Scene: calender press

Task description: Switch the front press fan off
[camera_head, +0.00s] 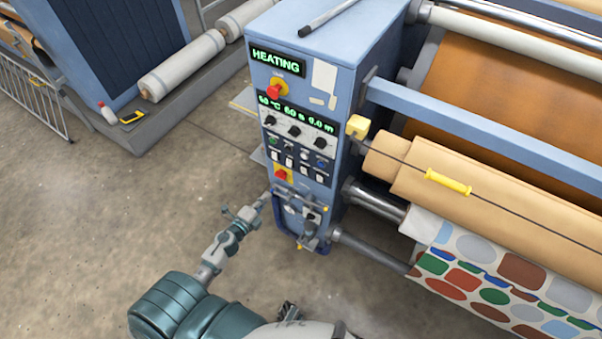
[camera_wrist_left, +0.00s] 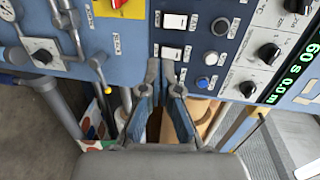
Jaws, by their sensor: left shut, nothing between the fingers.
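The blue press cabinet (camera_head: 318,95) carries a control panel with displays, dark knobs and a lower block of buttons and small white switches (camera_head: 290,160). In the left wrist view the panel is turned sideways, and two white rocker switches (camera_wrist_left: 174,21) sit on dark plates, the lower one (camera_wrist_left: 172,53) close to my fingertips. Their labels are too small to read, so I cannot tell which is the fan's. My left gripper (camera_head: 268,194) is shut and empty, in front of the lower panel; its fingertips (camera_wrist_left: 161,64) look close to the panel, contact unclear.
A red knob on a yellow plate (camera_head: 281,174) sits just below the switches. Gauges and valve pipes (camera_head: 308,216) stick out from the cabinet's bottom. Rollers with tan and patterned fabric (camera_head: 490,265) stand at the right. The floor (camera_head: 120,210) at the left is clear.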

